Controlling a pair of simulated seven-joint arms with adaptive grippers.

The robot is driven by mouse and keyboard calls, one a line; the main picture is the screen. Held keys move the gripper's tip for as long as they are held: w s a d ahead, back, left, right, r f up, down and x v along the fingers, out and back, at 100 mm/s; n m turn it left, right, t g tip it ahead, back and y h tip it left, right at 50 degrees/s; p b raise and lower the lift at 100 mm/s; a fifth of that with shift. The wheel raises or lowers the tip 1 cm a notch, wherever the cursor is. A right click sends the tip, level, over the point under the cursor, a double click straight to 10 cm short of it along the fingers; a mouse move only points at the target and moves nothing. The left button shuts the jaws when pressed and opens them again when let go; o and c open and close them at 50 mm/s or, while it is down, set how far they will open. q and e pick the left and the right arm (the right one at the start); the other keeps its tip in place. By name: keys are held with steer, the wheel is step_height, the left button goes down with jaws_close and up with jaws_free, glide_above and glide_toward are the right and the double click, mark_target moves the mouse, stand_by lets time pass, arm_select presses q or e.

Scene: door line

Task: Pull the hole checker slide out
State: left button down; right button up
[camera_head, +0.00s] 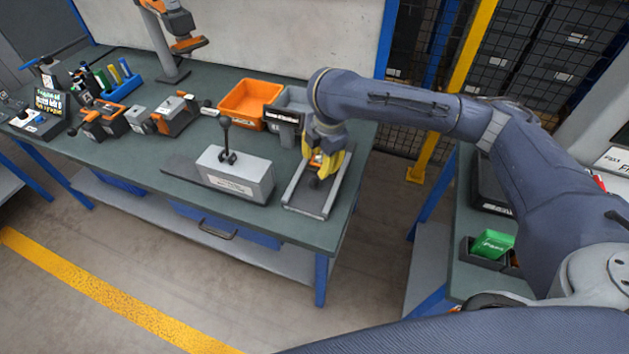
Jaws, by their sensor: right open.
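A low grey frame with raised side rails (299,198) lies on the right end of the green-topped workbench. It looks like the hole checker with its slide, but I cannot read a label on it. A small dark knob (314,183) shows at its middle. My right gripper (322,172), with yellow fingers, points down over the back half of this frame, close to the knob. It is open. The fingers and wrist hide the back of the frame, and I cannot tell whether they touch the knob. My left gripper is out of view.
A grey block with a black lever (236,176) stands just left of the frame. An orange bin (243,101), a grey bin and a dark sign (283,115) stand behind. Several tools and fixtures fill the bench's left side. A second bench with a green-filled bin (491,244) is at right.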

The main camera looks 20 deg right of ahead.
mark_target(316, 180)
steer(key=f, duration=0.3)
steer(key=w+f, duration=0.1)
steer(key=f, duration=0.3)
steer(key=w+f, duration=0.1)
steer(key=f, duration=0.2)
steer(key=shift+a+f, duration=0.35)
steer(key=shift+o, duration=0.2)
jaws_close()
steer(key=shift+f, duration=0.1)
